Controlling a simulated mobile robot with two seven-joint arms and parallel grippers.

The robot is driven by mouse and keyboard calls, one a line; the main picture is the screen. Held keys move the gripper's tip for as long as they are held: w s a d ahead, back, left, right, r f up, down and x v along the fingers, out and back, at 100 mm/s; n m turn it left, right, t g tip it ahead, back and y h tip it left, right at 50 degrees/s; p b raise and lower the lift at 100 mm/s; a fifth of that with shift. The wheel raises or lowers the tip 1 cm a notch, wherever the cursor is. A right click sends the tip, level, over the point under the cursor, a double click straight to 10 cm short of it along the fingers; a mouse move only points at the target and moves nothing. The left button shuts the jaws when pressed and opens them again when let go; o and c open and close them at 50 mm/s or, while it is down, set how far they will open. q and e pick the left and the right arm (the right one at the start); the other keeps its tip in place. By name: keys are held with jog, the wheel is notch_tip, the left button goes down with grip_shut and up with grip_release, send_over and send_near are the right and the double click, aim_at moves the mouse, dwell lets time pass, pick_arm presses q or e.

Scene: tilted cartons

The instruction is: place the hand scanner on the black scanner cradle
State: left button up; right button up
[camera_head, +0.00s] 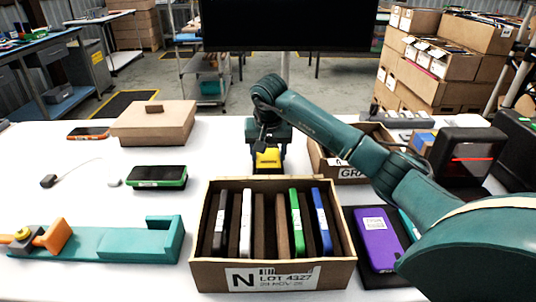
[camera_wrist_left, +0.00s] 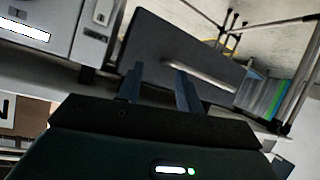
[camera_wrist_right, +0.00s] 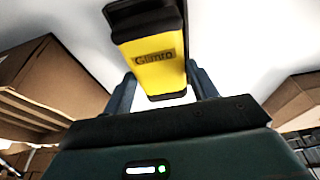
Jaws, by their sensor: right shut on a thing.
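The hand scanner (camera_head: 268,158) is yellow with black ends and is held between the fingers of my right gripper (camera_head: 267,147), behind the carton at the middle of the table. The right wrist view shows its yellow body (camera_wrist_right: 155,58), marked "Glimro", between the two fingertips (camera_wrist_right: 163,88). I cannot make out the black scanner cradle for certain; the black part below the scanner may be its own end. My left gripper is out of the head view; in the left wrist view its fingers (camera_wrist_left: 160,85) stand apart with nothing between them.
An open carton (camera_head: 270,275) of upright phones stands in front. A smaller carton (camera_head: 345,172) is right of the scanner. A black box with a red line (camera_head: 467,155) stands at right. A closed carton (camera_head: 153,124) and teal fixture (camera_head: 120,245) are at left.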

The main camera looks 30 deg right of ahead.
aim_at(268, 163)
jog(key=shift+f, duration=0.35)
jog(key=shift+f, duration=0.1)
jog(key=shift+f, duration=0.15)
jog(key=o, duration=0.9)
jog(key=v, duration=1.2)
jog(key=shift+r, duration=0.2)
